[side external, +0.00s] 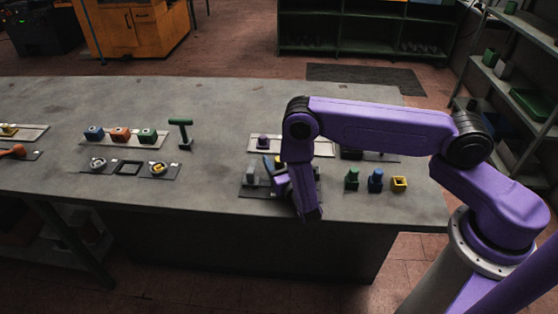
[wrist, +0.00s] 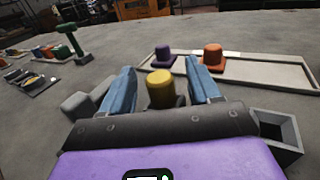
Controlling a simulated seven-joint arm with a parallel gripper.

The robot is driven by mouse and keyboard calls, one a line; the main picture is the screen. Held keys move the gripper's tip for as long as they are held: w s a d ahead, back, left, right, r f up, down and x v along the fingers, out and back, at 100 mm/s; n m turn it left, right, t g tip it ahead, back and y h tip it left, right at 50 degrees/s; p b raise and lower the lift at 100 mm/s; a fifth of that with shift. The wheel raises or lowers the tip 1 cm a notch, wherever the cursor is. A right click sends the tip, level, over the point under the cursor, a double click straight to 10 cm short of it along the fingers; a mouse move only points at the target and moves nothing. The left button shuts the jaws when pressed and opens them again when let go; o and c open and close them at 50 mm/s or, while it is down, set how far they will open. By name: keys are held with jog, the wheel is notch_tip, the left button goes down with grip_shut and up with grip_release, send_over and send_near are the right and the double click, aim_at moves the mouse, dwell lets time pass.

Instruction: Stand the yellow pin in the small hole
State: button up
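The yellow pin (wrist: 160,90) shows in the wrist view as a rounded yellow top between the two blue fingers of my gripper (wrist: 163,74). A gap shows on each side of it, so my gripper is open around it and not closed on it. The pin's lower part is hidden behind the gripper body. In the side view the pin (side external: 278,161) is a small yellow patch beside my gripper (side external: 272,173), low over the dark mat (side external: 247,192). A grey square socket (wrist: 276,135) with an opening stands to the right in the wrist view. I cannot tell which hole is the small one.
A pale tray (wrist: 268,72) behind holds a purple pin (wrist: 163,54) and an orange pin (wrist: 212,57). A grey block (wrist: 82,105) is close on the left. Green (side external: 352,179), blue (side external: 376,181) and yellow (side external: 399,184) pieces stand right of my arm.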

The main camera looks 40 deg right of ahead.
jog(key=v, duration=1.7)
jog(key=shift+s, duration=0.2)
jog(key=s+d+r+m+g+h, duration=0.2)
jog(key=d+r+m+g+h, duration=0.15)
jog(key=r+m+g, duration=0.2)
jog(key=s+d+r+m+g+h, duration=0.25)
jog(key=d+r+m+g, duration=0.2)
jog(key=r+m, duration=0.25)
jog(key=s+r+m+g+y, duration=0.7)
jog(key=s+r+y, duration=0.2)
jog(key=s+y, duration=0.3)
jog(key=s, duration=0.2)
jog(key=shift+s+d+r, duration=0.15)
jog(key=shift+s+d, duration=0.2)
jog(key=shift+d, duration=0.05)
